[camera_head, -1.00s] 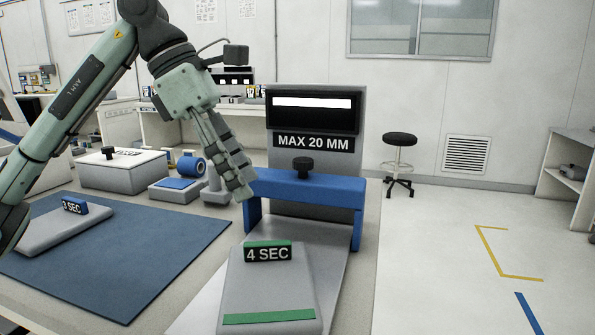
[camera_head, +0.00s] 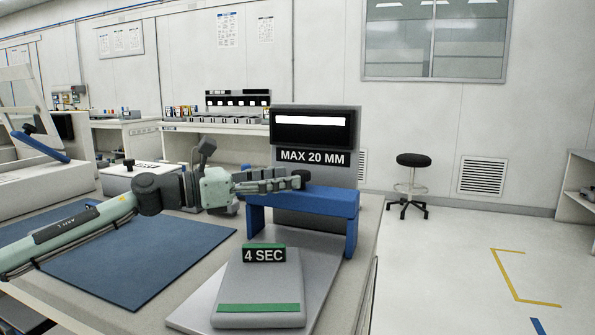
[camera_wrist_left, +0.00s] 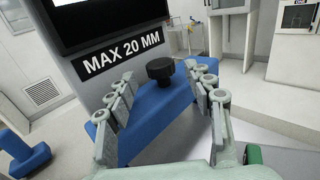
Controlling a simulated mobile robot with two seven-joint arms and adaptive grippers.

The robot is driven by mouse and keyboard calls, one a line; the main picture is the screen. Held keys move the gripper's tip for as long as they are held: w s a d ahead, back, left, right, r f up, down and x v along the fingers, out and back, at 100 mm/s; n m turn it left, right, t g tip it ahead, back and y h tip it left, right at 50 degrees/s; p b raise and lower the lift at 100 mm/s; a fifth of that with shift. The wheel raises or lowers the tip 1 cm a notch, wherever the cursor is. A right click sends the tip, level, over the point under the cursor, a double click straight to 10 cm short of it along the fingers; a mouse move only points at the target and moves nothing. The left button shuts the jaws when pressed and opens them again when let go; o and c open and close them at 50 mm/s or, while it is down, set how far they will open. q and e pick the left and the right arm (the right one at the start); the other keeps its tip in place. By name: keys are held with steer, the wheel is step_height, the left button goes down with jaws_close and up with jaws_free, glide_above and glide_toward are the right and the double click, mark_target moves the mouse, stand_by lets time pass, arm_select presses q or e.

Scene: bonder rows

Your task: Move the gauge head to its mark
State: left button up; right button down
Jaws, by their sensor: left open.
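A blue bridge (camera_head: 320,199) with a black knob (camera_head: 299,179) on top stands across the grey plate of the gauge labelled MAX 20 MM; I take it to be the gauge head. My left gripper (camera_head: 284,183) lies nearly level at the knob, coming from the left. In the left wrist view the left gripper (camera_wrist_left: 160,84) is open, with a finger to each side of the knob (camera_wrist_left: 160,70) and gaps between. A grey block labelled 4 SEC (camera_head: 259,287) with green strips lies in front of the bridge. I cannot tell which mark is meant. My right gripper is out of view.
The gauge's upright display housing (camera_head: 315,125) stands just behind the bridge. A blue mat (camera_head: 150,265) lies on the bench to the left, partly under my left arm. A black-topped stool (camera_head: 413,160) stands on open floor to the right.

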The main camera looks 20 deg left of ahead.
mark_target(301, 171)
arm_select(q)
steer(key=shift+p+x, duration=0.6)
steer(key=shift+x, duration=1.75)
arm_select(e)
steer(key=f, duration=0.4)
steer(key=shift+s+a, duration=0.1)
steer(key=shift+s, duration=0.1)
arm_select(q)
steer(key=shift+c, duration=0.2)
jaws_close()
